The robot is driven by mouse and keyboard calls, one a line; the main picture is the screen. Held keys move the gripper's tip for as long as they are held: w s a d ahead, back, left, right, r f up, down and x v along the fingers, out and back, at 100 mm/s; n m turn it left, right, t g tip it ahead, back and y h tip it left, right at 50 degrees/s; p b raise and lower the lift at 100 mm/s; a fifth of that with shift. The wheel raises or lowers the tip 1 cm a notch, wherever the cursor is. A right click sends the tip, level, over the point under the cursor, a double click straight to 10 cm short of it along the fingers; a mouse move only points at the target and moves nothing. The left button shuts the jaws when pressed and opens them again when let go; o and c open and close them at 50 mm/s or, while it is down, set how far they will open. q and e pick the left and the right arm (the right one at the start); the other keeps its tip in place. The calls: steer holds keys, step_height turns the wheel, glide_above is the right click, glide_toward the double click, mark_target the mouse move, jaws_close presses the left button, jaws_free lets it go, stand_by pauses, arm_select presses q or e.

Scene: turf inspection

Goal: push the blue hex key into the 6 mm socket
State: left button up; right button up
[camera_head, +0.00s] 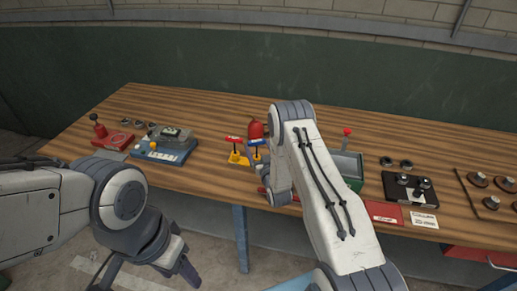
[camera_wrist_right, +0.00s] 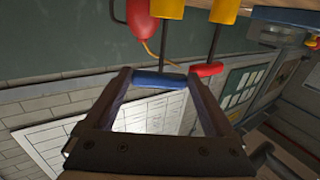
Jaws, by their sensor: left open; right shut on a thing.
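The blue hex key (camera_head: 256,143) stands at the yellow socket stand (camera_head: 238,158) near the table's front edge. In the right wrist view its blue handle (camera_wrist_right: 159,80) lies between the fingertips of my right gripper (camera_wrist_right: 160,77), which is shut on it. Its dark shaft runs to a yellow socket (camera_wrist_right: 168,9); how deep it sits I cannot tell. A red-handled key (camera_wrist_right: 207,69) stands beside it, lined up with another yellow socket (camera_wrist_right: 223,10). In the head view my right arm hides most of its gripper. My left gripper (camera_head: 178,265) is open and empty in front of the table.
A red bulb (camera_head: 255,130) stands just behind the keys. A blue device (camera_head: 165,148) is to the left, with a red item (camera_head: 112,140) beyond it. A green box (camera_head: 347,168) and a black plate with knobs (camera_head: 409,187) are to the right. Bare wood lies between several items.

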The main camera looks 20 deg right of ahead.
steer(key=shift+f, duration=0.2)
stand_by(0.4)
steer(key=o, duration=1.1)
steer(key=shift+s+f, duration=0.1)
steer(key=shift+f, duration=0.05)
steer(key=s+b, duration=0.1)
steer(key=s, duration=0.2)
steer(key=s+b, duration=0.1)
steer(key=s, duration=0.3)
steer(key=s+b, duration=0.1)
steer(key=s, duration=0.2)
steer(key=shift+s+a+r, duration=0.15)
steer(key=shift+a+r, duration=0.2)
